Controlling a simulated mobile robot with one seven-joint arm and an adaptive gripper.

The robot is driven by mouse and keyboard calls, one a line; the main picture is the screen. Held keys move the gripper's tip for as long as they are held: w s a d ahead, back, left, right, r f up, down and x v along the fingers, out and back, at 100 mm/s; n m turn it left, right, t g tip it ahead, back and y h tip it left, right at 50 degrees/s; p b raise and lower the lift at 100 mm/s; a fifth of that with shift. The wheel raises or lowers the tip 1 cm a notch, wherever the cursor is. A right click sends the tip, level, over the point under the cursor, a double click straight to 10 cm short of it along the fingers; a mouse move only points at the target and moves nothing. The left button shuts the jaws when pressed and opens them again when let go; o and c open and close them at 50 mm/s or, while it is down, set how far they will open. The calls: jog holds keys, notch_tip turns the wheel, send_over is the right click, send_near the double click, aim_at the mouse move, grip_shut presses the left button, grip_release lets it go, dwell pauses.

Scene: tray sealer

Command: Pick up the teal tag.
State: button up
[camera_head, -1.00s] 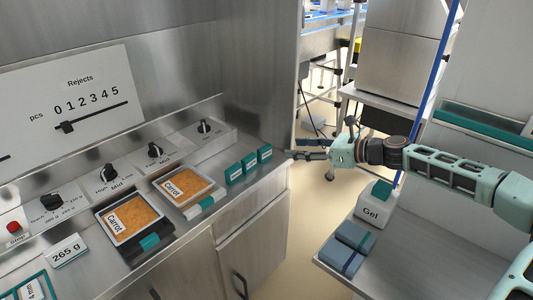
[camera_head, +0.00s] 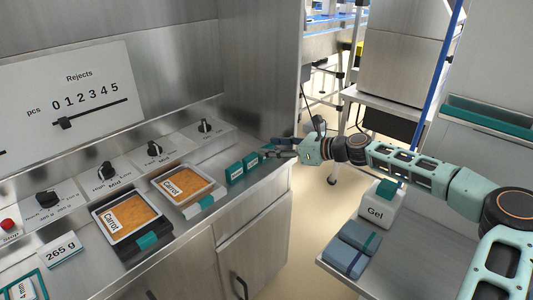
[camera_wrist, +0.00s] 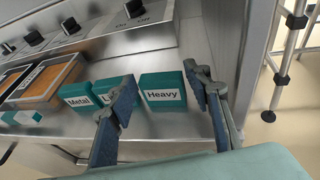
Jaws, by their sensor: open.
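Three teal tags with white labels stand in a row on the steel counter's right end. In the wrist view they read "Metal" (camera_wrist: 76,90), "L…" (camera_wrist: 101,86), mostly hidden behind a finger, and "Heavy" (camera_wrist: 162,79). In the head view, the row shows left tag (camera_head: 234,172), middle tag (camera_head: 250,163) and right tag, partly covered by my gripper (camera_head: 274,150). My gripper is open and empty. In the wrist view its fingers (camera_wrist: 160,88) appear on either side of the "Heavy" tag; I cannot tell whether they touch it.
Two carrot trays (camera_head: 165,193) and a row of knobs (camera_head: 154,150) lie left of the tags. A steel side wall (camera_head: 260,70) rises behind the counter. A white Gel bottle (camera_head: 376,211) and blue packs (camera_head: 345,256) sit on the right-hand bench.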

jog(key=c, duration=0.7)
jog(key=shift+o, duration=0.2)
